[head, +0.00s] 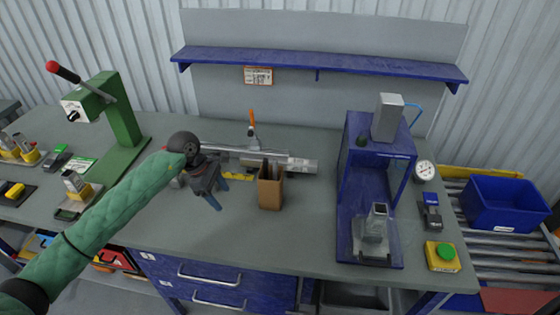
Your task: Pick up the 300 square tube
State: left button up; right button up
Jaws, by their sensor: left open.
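A long silver tube-like bar (299,164) lies across the back middle of the bench, in or beside a toggle clamp with an orange handle (251,118). It appears to be the 300 square tube, but I cannot read a marking that confirms it. My left gripper (220,192) is open and empty, with blue-tipped fingers, in front of the left part of the bar. The gripper and wrist hide the bar's left end. I cannot tell the gap between gripper and bar. My right gripper is not in view.
A brown holder (270,188) stands just right of my left gripper. A blue press frame (365,180) holds a short upright metal piece (377,222). A green lever press (121,120) stands at left. A blue shelf (320,63) hangs behind. The bench front centre (290,235) is clear.

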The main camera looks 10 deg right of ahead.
aim_at(295, 164)
jog(key=i+l, duration=0.35)
jog(key=l, duration=0.15)
jog(key=i+l, duration=0.3)
jog(key=l, duration=0.2)
